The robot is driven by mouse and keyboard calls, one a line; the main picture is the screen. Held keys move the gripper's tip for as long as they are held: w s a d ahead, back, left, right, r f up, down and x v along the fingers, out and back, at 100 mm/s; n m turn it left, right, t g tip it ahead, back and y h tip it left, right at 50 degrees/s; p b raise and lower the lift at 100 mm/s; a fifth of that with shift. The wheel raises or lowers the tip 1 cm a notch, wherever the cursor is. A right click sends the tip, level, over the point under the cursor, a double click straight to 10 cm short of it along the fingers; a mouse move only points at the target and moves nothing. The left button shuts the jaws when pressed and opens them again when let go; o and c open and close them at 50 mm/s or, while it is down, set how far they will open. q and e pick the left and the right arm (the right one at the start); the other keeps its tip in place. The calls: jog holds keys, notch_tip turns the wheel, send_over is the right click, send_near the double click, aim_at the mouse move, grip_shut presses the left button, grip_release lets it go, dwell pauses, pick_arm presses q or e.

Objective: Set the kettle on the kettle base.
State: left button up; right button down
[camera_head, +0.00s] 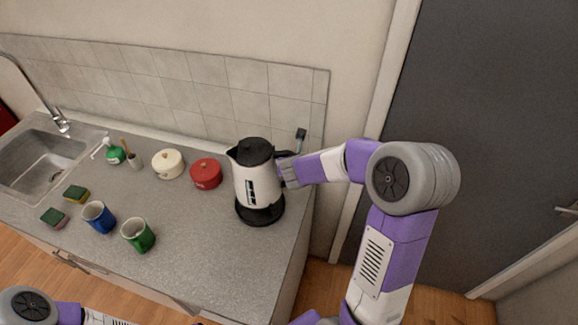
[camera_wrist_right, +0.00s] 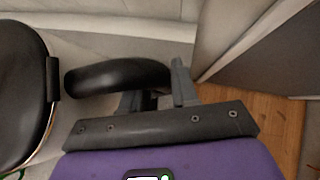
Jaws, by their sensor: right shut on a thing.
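The kettle (camera_head: 256,186) is white with a black lid and spout, and stands upright at the right end of the counter. The black round kettle base (camera_head: 262,216) is directly under it. The kettle's bottom appears to meet the base; I cannot tell whether a small gap is left. My right gripper (camera_head: 284,169) is at the kettle's right side, shut on its black handle. In the right wrist view, the fingers (camera_wrist_right: 158,90) are around the handle (camera_wrist_right: 108,75), with the dark kettle lid (camera_wrist_right: 22,95) at the left. My left gripper is out of view.
A red pot (camera_head: 206,174) and a cream pot (camera_head: 168,164) stand left of the kettle. A green mug (camera_head: 138,236), a blue mug (camera_head: 98,217) and two sponges are further left, near the sink (camera_head: 40,165). The counter (camera_head: 205,245) in front of the kettle is clear.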

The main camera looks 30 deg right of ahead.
jog(key=shift+w+f+b, duration=0.1)
jog(key=shift+f+b, duration=2.35)
jog(key=shift+f, duration=0.25)
jog(key=shift+a, duration=0.2)
jog(key=shift+f+b, duration=0.45)
jog(key=shift+b, duration=0.3)
jog(key=c, duration=1.1)
grip_release()
jog(key=shift+c, duration=0.2)
jog(key=shift+f, duration=0.2)
jog(key=p+v, duration=0.5)
jog(key=v, duration=0.6)
